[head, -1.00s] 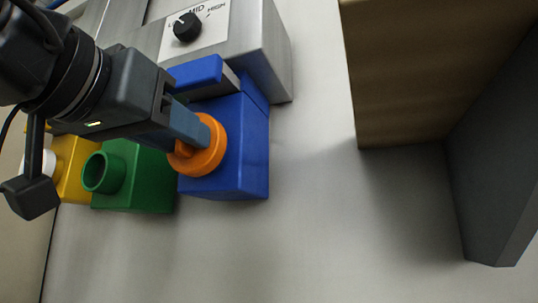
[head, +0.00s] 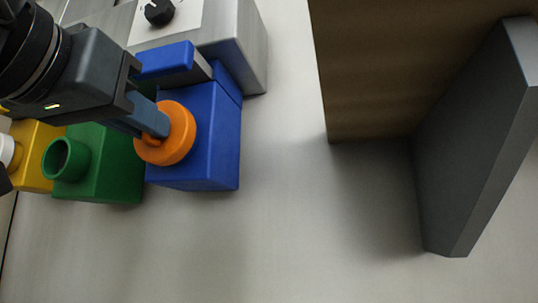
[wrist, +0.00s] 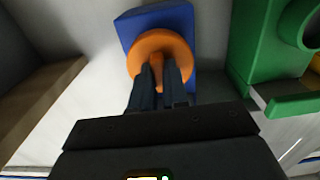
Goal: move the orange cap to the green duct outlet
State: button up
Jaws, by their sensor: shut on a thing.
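The orange cap (head: 176,135) is a round disc with a small handle, in front of the blue duct block (head: 212,140). My gripper (head: 160,125) is shut on the cap's handle. The wrist view shows the cap (wrist: 158,42) at my fingertips (wrist: 161,68), overlapping the blue block. I cannot tell whether the cap touches the block; its far side and any blue outlet are hidden. The green duct outlet (head: 62,160) is an open round tube on the green block, left of the cap. In the wrist view the green outlet (wrist: 308,22) is at the upper right edge.
A yellow block (head: 36,145) with a white round part stands left of the green one. A grey metal box with a black knob (head: 159,12) is behind. A brown panel (head: 370,80) and a dark grey panel (head: 465,150) stand right. The surface between is clear.

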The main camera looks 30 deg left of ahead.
jog(key=v, duration=0.7)
jog(key=shift+b, duration=0.4)
dwell(0.6)
